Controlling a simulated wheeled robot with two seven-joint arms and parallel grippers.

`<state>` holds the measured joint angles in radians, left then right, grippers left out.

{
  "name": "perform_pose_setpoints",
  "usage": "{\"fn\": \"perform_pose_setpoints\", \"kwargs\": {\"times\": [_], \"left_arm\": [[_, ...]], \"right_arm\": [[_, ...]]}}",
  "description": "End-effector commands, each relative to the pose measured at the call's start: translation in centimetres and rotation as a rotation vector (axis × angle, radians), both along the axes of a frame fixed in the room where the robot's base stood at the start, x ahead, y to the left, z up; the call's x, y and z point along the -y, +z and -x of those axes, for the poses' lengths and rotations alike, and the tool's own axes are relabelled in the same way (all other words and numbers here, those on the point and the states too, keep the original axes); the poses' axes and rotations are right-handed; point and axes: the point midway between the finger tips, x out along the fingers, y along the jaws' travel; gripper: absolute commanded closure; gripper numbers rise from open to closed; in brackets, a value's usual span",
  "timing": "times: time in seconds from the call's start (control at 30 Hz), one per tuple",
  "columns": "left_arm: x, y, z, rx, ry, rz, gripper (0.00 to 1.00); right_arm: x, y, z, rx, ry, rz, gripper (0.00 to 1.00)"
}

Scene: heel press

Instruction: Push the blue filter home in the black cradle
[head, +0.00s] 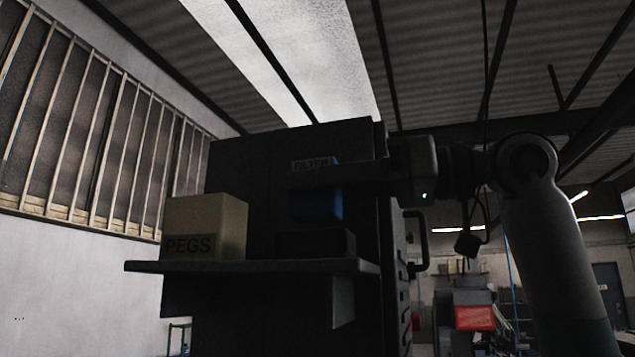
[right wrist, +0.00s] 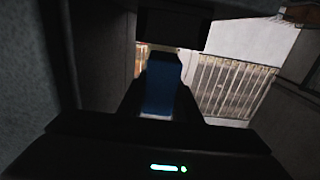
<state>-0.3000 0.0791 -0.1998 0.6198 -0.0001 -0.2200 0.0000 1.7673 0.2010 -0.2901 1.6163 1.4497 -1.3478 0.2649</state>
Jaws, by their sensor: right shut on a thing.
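The blue filter (head: 316,206) stands upright on the shelf side of a tall dark cabinet in the head view. Its lower end meets the top of the black cradle (head: 316,243); how deep it sits is hidden in the dark. My right gripper (head: 308,177) reaches in from the right, level, and is shut on the filter's upper part. In the right wrist view the blue filter (right wrist: 163,90) shows between the dark fingers. My left gripper is not in view.
The cradle stands on a dark shelf (head: 215,267), with a tan box marked PEGS (head: 204,226) to its left. The dark cabinet (head: 245,165) rises behind. A sign reading FILTER (head: 310,164) is just above my gripper. A handle (head: 420,241) sticks out at the cabinet's right.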

Motion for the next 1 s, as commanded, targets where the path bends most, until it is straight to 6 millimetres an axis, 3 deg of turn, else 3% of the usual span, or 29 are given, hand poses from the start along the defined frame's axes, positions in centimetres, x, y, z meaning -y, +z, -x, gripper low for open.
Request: {"fn": "perform_pose_setpoints", "kwargs": {"times": [1.0], "left_arm": [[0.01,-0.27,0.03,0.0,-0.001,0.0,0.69]], "right_arm": [[0.16,-0.47,0.04,0.0,0.0,0.0,0.92]]}}
